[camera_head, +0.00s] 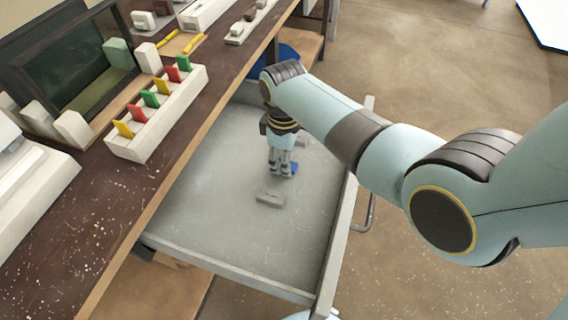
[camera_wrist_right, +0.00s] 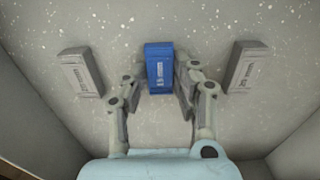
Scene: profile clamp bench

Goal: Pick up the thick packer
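Several small labelled blocks lie in the open grey drawer (camera_head: 215,220). In the right wrist view, a blue block (camera_wrist_right: 159,68) is in the middle with a grey block (camera_wrist_right: 81,73) to its left and another grey block (camera_wrist_right: 246,67) to its right. I cannot read the labels or tell for sure which is the thick packer. My right gripper (camera_head: 281,172) points down into the drawer over the blue block (camera_head: 292,169). Its fingers (camera_wrist_right: 160,82) are apart, one on each side of the blue block, with no clear grip on it. My left gripper is out of view.
The drawer walls surround the blocks, with a raised front wall (camera_head: 338,240). A dark workbench (camera_head: 100,225) runs along the left, holding a white rack (camera_head: 160,115) of coloured tabs. The near part of the drawer floor is clear.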

